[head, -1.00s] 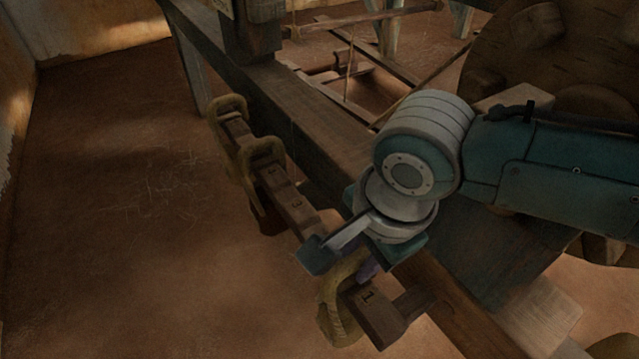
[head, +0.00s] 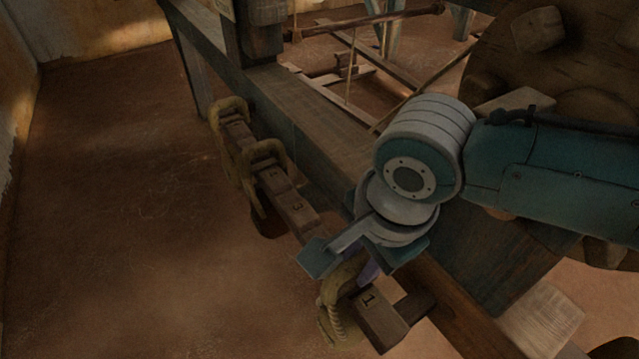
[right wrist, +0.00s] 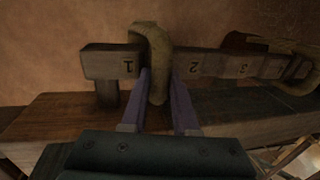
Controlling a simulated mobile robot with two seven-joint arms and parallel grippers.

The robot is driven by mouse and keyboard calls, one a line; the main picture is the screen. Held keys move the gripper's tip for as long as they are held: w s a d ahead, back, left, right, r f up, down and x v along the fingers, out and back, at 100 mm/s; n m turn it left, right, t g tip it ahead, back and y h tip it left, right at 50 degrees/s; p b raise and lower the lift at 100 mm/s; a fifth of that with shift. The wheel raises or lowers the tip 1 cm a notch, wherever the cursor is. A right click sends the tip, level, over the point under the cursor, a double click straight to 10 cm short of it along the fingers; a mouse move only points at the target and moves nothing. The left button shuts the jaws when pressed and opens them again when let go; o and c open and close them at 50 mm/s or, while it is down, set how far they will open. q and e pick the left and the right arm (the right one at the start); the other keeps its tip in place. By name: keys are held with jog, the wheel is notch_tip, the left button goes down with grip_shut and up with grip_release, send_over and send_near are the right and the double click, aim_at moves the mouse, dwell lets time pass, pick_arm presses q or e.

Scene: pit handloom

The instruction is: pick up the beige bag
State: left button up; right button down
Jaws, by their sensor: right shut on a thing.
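A beige bag (head: 334,318) hangs over the near end of a numbered wooden rail, beside the number 1. In the right wrist view the beige bag (right wrist: 158,48) lies over the rail between the numbers 1 and 2. My right gripper (right wrist: 160,76) has its two purple fingers on either side of the bag and is shut on it. In the head view my right gripper (head: 368,272) is partly hidden by its own wrist. The bag is still at the rail. My left gripper is not in view.
Two similar yellowish-brown looped things (head: 262,160) and (head: 230,108) hang farther along the numbered rail (head: 296,212). A long wooden beam (head: 300,125) runs beside the rail. Bare earthen floor (head: 130,220) lies open at left.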

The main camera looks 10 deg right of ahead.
jog(key=shift+r, duration=0.2)
jog(key=shift+a+r+p, duration=0.1)
jog(key=shift+r+p, duration=1)
jog(key=shift+r, duration=0.6)
jog(key=shift+s+a+f, duration=0.1)
jog(key=shift+s+a, duration=0.05)
jog(key=shift+a, duration=0.1)
jog(key=s+a, duration=0.3)
jog(key=a, duration=0.5)
jog(key=s+a, duration=0.3)
jog(key=a, duration=0.5)
jog(key=shift+a, duration=0.15)
jog(key=shift+w, duration=0.1)
